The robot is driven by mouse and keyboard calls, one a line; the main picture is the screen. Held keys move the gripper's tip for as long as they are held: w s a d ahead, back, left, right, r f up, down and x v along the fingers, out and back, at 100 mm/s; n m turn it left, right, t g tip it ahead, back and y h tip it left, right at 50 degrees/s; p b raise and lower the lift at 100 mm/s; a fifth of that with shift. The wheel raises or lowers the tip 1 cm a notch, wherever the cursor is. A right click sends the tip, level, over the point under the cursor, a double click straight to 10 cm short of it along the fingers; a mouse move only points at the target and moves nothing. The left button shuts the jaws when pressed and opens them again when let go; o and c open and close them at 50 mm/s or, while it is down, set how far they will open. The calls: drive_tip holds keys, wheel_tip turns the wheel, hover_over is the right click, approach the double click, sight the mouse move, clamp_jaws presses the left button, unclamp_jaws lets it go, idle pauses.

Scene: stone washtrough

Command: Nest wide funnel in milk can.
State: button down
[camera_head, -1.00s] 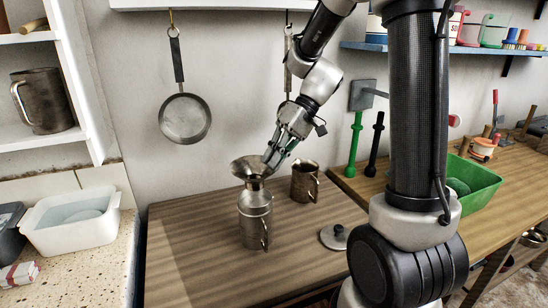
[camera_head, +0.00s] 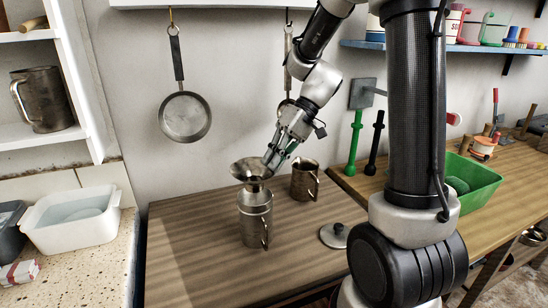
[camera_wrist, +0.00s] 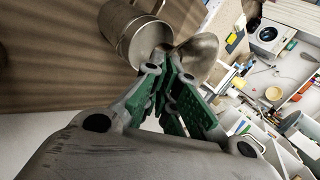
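The wide funnel (camera_head: 251,168) is a dull metal cone, roughly upright with its wide mouth up, at the top of the milk can (camera_head: 255,215). Its lower end is at the can's neck; how deep it sits inside cannot be told. The milk can is a metal vessel with a side handle, standing on the wooden worktop. My gripper (camera_head: 270,160) comes from the upper right, its green-padded fingers closed on the funnel's right rim. In the wrist view the fingers (camera_wrist: 165,75) meet at the edge of the funnel bowl (camera_wrist: 198,55).
A metal mug (camera_head: 305,180) stands close to the right, below my gripper. A round lid (camera_head: 335,236) lies right of the can. A green bin (camera_head: 480,182) is farther right, and a pan (camera_head: 185,117) hangs on the wall. The worktop left of the can is clear.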

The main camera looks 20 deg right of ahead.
drive_tip(key=shift+f, duration=1.4)
drive_tip(key=shift+f, duration=0.35)
drive_tip(key=shift+f, duration=0.7)
drive_tip(key=shift+f, duration=0.25)
idle(0.4)
drive_tip(key=c, duration=1.6)
unclamp_jaws()
drive_tip(key=shift+o, duration=0.2)
drive_tip(key=o, duration=0.5)
